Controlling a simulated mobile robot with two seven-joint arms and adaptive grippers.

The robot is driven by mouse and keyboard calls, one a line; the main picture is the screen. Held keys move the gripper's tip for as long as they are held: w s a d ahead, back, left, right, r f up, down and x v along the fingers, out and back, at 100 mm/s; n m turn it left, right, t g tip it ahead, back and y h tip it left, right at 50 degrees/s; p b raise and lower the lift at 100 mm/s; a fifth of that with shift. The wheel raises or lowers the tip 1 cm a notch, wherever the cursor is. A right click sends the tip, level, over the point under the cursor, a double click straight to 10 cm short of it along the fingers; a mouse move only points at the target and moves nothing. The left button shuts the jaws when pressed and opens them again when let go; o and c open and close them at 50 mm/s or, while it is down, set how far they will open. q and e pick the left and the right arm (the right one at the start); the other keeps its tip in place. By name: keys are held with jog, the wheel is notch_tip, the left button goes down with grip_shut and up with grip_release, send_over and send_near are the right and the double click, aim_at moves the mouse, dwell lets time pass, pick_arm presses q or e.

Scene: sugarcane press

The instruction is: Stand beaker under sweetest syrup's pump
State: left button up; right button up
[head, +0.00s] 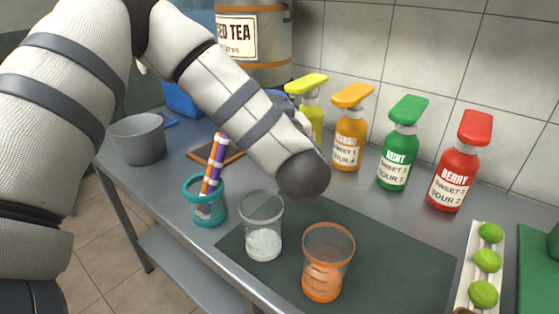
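A clear beaker (263,226) with whitish contents stands upright near the dark mat's left edge. A second beaker (328,262), orange-tinted with orange contents, stands upright on the mat to its right. Behind stand four pump bottles in a row: yellow (311,110), partly hidden by my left arm, orange mango (350,128), green mint (399,143) and red berry (460,161). Their labels carry sweet and sour numbers, too small to read surely. No beaker stands under a pump. My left arm crosses from the upper left, above the counter; its gripper is not visible. My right gripper is out of view.
A teal cup (206,212) with striped straws and a grey pot (138,138) stand left. A tea dispenser (250,38) is behind. A white tray (487,240) of limes lies right, beside a green object (537,262). The mat (400,250) is bare before the mint and berry bottles.

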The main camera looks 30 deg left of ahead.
pick_arm(q)
jog(key=shift+a, duration=0.3)
jog(key=shift+w+a+f+b, duration=0.45)
jog(key=shift+w+f+b, duration=0.1)
jog(key=shift+w+f, duration=1.7)
jog(key=shift+w+a+f+b, duration=0.4)
jog(key=shift+w+f+b, duration=0.15)
jog(key=shift+w+f, duration=1.65)
jog(key=shift+w+a+f+b, duration=0.45)
jog(key=shift+w+f+b, duration=0.1)
jog(key=shift+w+f, duration=1.7)
jog(key=o, duration=1.2)
jog(key=shift+c, duration=0.2)
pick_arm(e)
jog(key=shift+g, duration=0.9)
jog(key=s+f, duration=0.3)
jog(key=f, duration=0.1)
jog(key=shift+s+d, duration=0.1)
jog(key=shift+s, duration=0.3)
